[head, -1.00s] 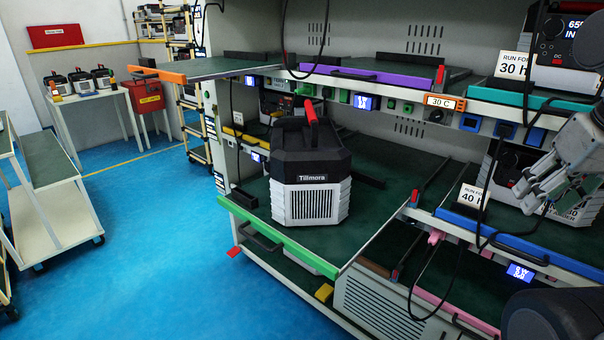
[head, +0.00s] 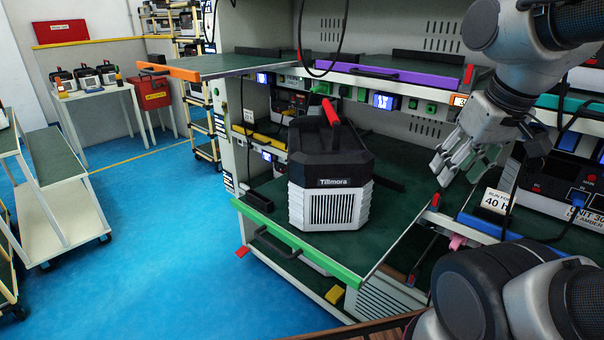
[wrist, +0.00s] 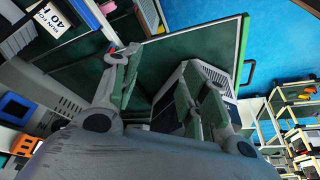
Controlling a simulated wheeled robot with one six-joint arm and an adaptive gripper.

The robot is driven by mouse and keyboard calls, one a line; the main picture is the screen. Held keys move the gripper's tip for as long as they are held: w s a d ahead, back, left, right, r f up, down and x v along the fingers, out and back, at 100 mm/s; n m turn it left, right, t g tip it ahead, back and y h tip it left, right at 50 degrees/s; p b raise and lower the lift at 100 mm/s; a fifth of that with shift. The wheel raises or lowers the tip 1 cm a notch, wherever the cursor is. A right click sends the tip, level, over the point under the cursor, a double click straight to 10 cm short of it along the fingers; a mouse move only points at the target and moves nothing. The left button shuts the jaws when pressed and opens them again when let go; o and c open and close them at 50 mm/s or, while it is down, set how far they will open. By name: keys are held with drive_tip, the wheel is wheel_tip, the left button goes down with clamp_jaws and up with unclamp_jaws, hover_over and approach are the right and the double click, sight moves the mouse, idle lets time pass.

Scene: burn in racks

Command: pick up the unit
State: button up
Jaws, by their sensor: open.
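The unit (head: 335,203), a black-topped box with white ribbed sides, a Tillmora label and a red-tipped top handle, stands upright on a pulled-out green-edged shelf (head: 395,258). My gripper (head: 455,168) is to the right of the unit in the head view, apart from it, with its fingers spread and empty. In the wrist view my gripper (wrist: 165,85) is open, and part of the unit's pale ribbed side (wrist: 215,78) shows behind the right finger.
A purple-edged shelf (head: 395,72) sits above the unit. A 40 H card (head: 495,200) and another unit (head: 560,200) are on the right. A black cable (head: 330,50) hangs from above at upper middle. Blue floor (head: 150,250) lies open at left.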

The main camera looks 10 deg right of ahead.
drive_tip(key=w+a+r+t, duration=0.1)
drive_tip(key=w+r+t, duration=0.1)
drive_tip(key=w+r, duration=0.15)
drive_tip(key=m+t+y, duration=0.4)
approach(328, 110)
drive_tip(key=w+a+m+t+h, duration=0.2)
drive_tip(key=w+a+m+t, duration=0.3)
drive_tip(key=w+a+m, duration=0.4)
drive_tip(key=s+f+m+h, duration=0.2)
drive_tip(key=m+h, duration=0.2)
drive_tip(key=m, duration=0.1)
drive_tip(key=s+f+m+g+h, duration=0.1)
drive_tip(key=s+f+m+h, duration=0.1)
drive_tip(key=m+h, duration=0.2)
drive_tip(key=s+d+f+m+g+h, duration=0.1)
drive_tip(key=s+f+m+h, duration=0.1)
drive_tip(key=s+m+h, duration=0.1)
drive_tip(key=shift+f+m+h, duration=0.15)
drive_tip(key=shift+m+h, duration=0.75)
drive_tip(key=shift+m, duration=0.5)
drive_tip(key=shift+d+g, duration=0.15)
drive_tip(key=shift+g, duration=0.15)
drive_tip(key=x, duration=0.7)
drive_tip(key=shift+w+d+r, duration=0.15)
drive_tip(key=shift+r, duration=0.2)
clamp_jaws()
